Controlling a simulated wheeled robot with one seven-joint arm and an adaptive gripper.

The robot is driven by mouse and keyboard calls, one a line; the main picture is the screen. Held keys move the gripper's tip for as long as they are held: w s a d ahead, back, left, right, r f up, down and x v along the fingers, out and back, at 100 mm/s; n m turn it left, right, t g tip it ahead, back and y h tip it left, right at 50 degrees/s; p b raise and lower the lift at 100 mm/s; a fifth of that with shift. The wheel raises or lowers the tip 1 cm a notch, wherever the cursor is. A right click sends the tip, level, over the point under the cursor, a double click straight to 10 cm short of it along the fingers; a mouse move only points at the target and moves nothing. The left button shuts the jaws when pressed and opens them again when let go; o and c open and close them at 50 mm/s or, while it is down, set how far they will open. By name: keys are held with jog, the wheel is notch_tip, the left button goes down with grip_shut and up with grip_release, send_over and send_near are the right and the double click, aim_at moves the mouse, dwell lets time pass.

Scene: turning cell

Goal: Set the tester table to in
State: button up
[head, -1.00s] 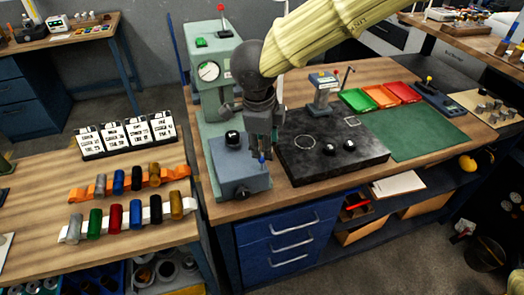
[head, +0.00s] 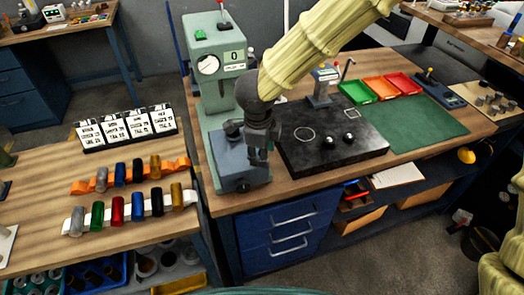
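The tester (head: 215,70) is a tall pale green machine at the left end of the main bench, with a small display that seems to read 0. Its table is a blue-grey block (head: 236,176) low at the front of the machine, with a dark round knob (head: 233,130) above it. My gripper (head: 258,156) is at the right side of this block, pointing down, and partly covers it. Whether it touches the block, and whether its fingers are apart, I cannot tell. The lever with a blue tip is hidden now.
A green mat (head: 430,125) is clear.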

jog(key=shift+f, duration=0.3)
jog(key=shift+c, duration=0.4)
